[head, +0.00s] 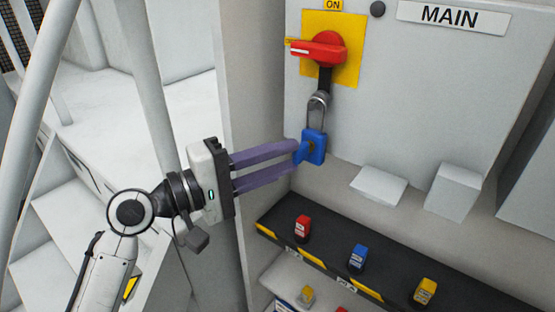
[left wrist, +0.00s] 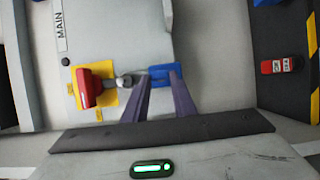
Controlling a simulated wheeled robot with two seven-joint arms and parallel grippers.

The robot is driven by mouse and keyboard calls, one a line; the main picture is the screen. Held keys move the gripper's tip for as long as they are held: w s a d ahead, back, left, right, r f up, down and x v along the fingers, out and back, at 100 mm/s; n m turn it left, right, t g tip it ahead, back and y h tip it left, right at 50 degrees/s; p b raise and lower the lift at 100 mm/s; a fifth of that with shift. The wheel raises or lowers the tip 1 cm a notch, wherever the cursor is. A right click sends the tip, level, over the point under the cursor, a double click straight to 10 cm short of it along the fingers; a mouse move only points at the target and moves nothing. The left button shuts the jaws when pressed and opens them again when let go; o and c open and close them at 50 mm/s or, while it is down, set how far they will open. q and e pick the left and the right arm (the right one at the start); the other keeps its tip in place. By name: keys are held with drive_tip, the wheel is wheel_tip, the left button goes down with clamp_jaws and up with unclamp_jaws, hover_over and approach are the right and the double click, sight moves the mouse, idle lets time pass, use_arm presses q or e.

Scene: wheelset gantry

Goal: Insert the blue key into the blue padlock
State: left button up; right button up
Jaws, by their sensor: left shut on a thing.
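The blue padlock (head: 316,144) hangs by its grey shackle below the red switch handle on the cabinet. My left gripper (head: 297,153) comes in from the left, with its purple fingertips at the padlock's front lower left. It is shut on the blue key (head: 301,154), of which only a small part shows between the fingertips, against the padlock face. How far the key sits in the padlock cannot be told. In the left wrist view the fingertips (left wrist: 163,79) reach the blue padlock (left wrist: 161,70); key and padlock blend there. My right gripper is not in view.
A red rotary switch (head: 322,48) on a yellow plate sits above the padlock. Below is a black shelf (head: 385,290) with red (head: 303,228), blue (head: 358,257) and yellow (head: 425,291) padlock-like blocks. Two pale boxes (head: 378,185) (head: 453,190) stand at the right.

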use_arm(q)
drive_tip(key=shift+w+d, duration=0.2)
drive_tip(key=shift+w, duration=0.1)
drive_tip(key=o, duration=1)
drive_tip(key=shift+o, duration=0.6)
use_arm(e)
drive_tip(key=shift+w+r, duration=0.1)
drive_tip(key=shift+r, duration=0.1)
use_arm(q)
drive_tip(key=b+v, duration=0.1)
drive_tip(key=v, duration=0.9)
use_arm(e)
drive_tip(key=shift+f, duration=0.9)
use_arm(q)
drive_tip(key=shift+a, duration=0.1)
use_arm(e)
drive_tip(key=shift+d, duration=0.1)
